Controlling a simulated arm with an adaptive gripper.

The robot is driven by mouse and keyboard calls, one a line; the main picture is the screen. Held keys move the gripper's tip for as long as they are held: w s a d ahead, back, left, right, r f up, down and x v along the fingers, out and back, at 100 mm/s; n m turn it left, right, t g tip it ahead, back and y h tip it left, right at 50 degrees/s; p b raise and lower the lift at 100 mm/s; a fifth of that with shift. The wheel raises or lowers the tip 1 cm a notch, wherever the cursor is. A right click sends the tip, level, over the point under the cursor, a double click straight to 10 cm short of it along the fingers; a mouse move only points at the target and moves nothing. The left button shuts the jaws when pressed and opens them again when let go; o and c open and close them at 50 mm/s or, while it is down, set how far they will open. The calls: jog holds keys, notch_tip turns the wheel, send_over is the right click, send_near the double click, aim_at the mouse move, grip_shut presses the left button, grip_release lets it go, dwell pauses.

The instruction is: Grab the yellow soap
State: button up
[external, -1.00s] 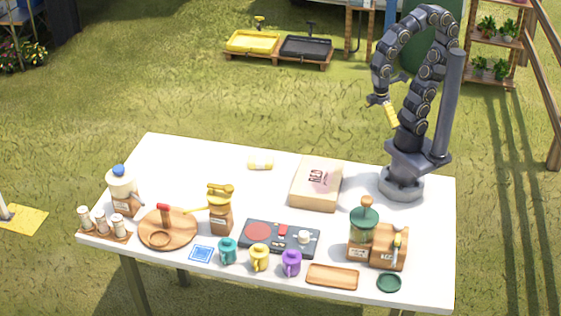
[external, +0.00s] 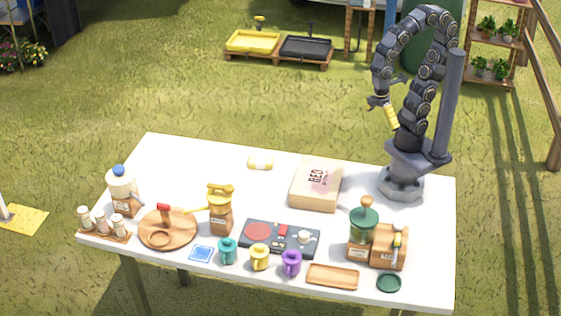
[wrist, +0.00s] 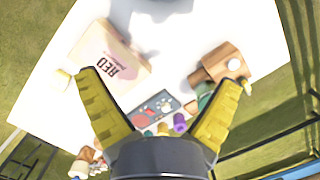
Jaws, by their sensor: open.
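A small pale yellow and white bar (external: 260,163), which looks like the yellow soap, lies near the back edge of the white table in the external view, left of the box. In the wrist view a pale yellow piece (wrist: 60,78) shows just beyond my left fingertip and is likely the same bar. My gripper (external: 385,112) hangs high near my own base, right of the box and well away from the bar. In the wrist view my gripper (wrist: 160,82) has its yellow fingers spread wide with nothing between them.
A box marked RED (external: 316,184) stands between the bar and my base. A green-topped grinder (external: 363,228), a control panel (external: 279,238), several mugs and a wooden board (external: 168,229) fill the front. The table (external: 180,165) is clear left of the bar.

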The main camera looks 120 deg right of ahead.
jog(key=w+d+f+m, duration=0.15)
jog(key=w+d, duration=0.35)
jog(key=w, duration=0.5)
jog(key=m+t, duration=0.2)
jog(key=m, duration=0.3)
send_over(260, 158)
jog(key=f, duration=2.1)
jog(key=shift+s+f, duration=0.2)
jog(key=shift+f, duration=0.05)
notch_tip(260, 158, down, 8)
jog(key=shift+w+a+r, duration=0.1)
jog(key=shift+r, duration=0.05)
jog(key=c, duration=1.2)
